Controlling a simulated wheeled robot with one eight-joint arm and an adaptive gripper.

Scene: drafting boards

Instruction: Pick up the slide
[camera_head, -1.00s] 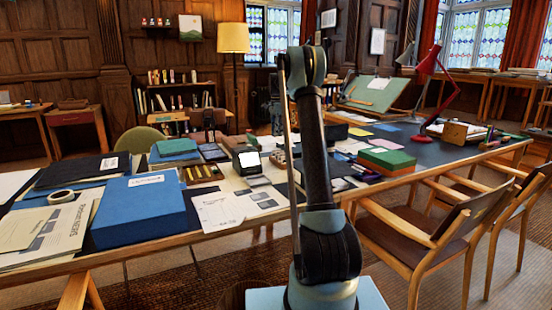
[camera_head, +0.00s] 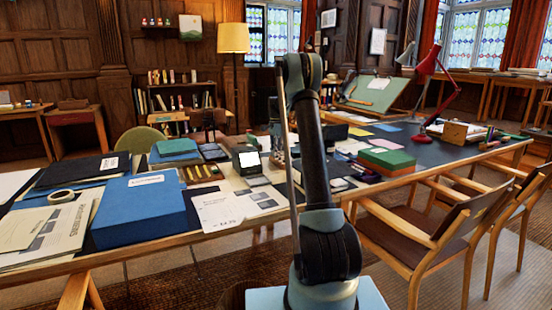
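I cannot single out the slide; the small items on the long table are too small to tell apart. A dark box with a bright white screen (camera_head: 249,159), like a slide viewer, stands on the table left of my arm. Small dark flat items lie around it. My arm rises in the middle of the picture and bends away at the top. What seems to be my gripper (camera_head: 278,150) shows just left of the upright arm link, right of the lit box, mostly hidden by the arm. Its fingers and anything between them cannot be made out.
The long table holds a blue box (camera_head: 140,212) and papers (camera_head: 218,211) at left and centre. A green-topped box (camera_head: 387,159) and a red lamp (camera_head: 432,75) stand at right. Wooden chairs (camera_head: 440,225) stand along the near right side.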

